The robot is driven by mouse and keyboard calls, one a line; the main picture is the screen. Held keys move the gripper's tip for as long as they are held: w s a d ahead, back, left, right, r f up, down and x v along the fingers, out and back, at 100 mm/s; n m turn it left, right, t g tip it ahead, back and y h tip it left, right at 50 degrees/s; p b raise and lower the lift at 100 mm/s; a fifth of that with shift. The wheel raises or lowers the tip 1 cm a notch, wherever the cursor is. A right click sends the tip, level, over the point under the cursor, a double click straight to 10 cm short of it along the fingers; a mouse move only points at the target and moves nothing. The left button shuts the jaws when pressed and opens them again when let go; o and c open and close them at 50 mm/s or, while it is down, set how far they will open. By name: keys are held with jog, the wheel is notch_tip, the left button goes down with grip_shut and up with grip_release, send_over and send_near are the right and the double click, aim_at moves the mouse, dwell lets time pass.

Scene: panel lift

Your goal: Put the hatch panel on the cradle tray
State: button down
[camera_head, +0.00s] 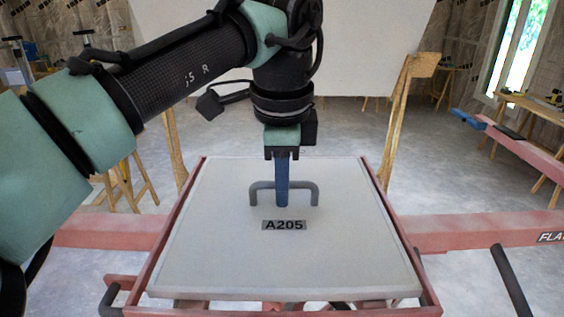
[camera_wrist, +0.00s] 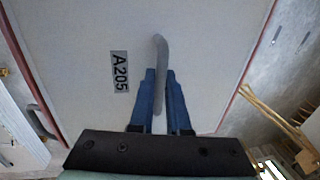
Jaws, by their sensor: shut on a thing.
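The hatch panel (camera_head: 225,245) is a flat, light grey square with a grey bar handle (camera_head: 311,189) and a black-on-grey "A205" label. The panel lies within the red frame of the cradle tray (camera_head: 163,249); whether it rests fully on it I cannot tell. My gripper (camera_head: 282,200) points down at the middle of the panel, its blue fingers shut on the handle. In the wrist view my gripper (camera_wrist: 161,92) has one finger on each side of the handle (camera_wrist: 160,50), with the panel (camera_wrist: 75,60) filling the middle. The panel hides most of the tray's inside.
Red beams (camera_head: 470,232) extend to the left and right of the tray. A large pale board (camera_head: 370,45) on wooden legs stands behind. Wooden trestles (camera_head: 130,185) stand at the left, and a workbench (camera_head: 535,108) with tools at the right. Concrete floor is open between them.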

dwell(0.3)
jog(key=c, duration=0.9)
grip_release()
